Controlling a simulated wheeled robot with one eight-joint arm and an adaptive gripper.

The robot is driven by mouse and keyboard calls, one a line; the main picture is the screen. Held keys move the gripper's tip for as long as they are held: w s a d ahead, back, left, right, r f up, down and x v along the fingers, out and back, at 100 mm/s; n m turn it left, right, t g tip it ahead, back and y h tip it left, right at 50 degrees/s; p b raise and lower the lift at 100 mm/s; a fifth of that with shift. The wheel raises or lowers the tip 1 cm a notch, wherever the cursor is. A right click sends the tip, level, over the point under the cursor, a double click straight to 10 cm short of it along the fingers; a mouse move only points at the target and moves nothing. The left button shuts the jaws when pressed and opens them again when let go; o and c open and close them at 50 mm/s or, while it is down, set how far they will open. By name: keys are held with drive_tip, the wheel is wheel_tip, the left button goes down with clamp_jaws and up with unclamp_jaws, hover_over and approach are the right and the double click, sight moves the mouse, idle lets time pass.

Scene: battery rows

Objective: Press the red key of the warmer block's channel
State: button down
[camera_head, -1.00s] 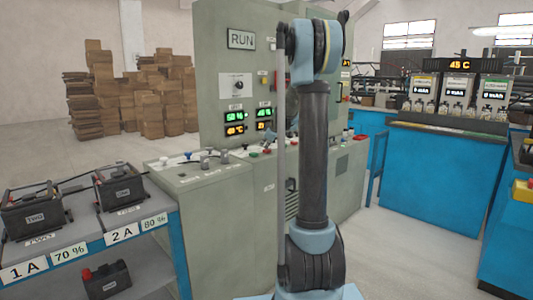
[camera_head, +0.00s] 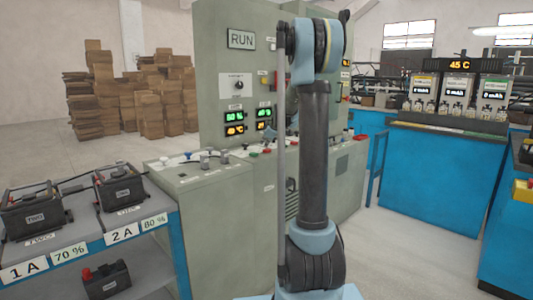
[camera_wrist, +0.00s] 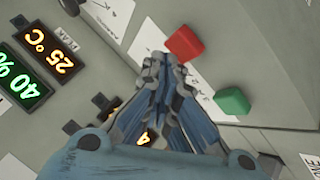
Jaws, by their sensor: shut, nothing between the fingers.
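In the wrist view a red key (camera_wrist: 185,44) and a green key (camera_wrist: 232,101) stand on a white label strip on the grey panel. My gripper (camera_wrist: 163,66) is shut and empty, its fingertips beside the red key's lower left edge. I cannot tell whether they touch it. Displays reading 40 % (camera_wrist: 21,77) and 25 °C (camera_wrist: 50,51) are at the left. Another orange display (camera_wrist: 146,137) is partly hidden behind my fingers. In the head view two pairs of displays (camera_head: 250,122) are on the RUN cabinet (camera_head: 230,80); my gripper is mostly hidden by my arm.
A grey console (camera_head: 215,180) with coloured keys and knobs stands below the displays. Batteries (camera_head: 36,209) sit on a blue rack at the left.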

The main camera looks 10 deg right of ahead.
sight(265, 150)
drive_tip(key=shift+r, duration=0.25)
drive_tip(key=shift+r, duration=2.45)
drive_tip(key=s+a+f+m+g+h, duration=0.1)
drive_tip(key=s+f+m+g, duration=0.15)
drive_tip(key=s, duration=1.25)
drive_tip(key=s+a+f+m+g, duration=0.1)
drive_tip(key=s+f+m, duration=0.2)
drive_tip(key=s, duration=1.1)
drive_tip(key=s+d+f+m+g, duration=0.1)
drive_tip(key=s+f+m, duration=0.1)
drive_tip(key=s+f, duration=0.3)
drive_tip(key=s+d+f+m+g+h, duration=0.1)
drive_tip(key=s+f, duration=0.4)
drive_tip(key=s, duration=0.8)
drive_tip(key=s+d+f+m+g, duration=0.1)
drive_tip(key=s+f+m, duration=0.3)
drive_tip(key=s, duration=0.5)
wheel_tip(265, 150, down, 2)
drive_tip(key=shift+h, duration=0.4)
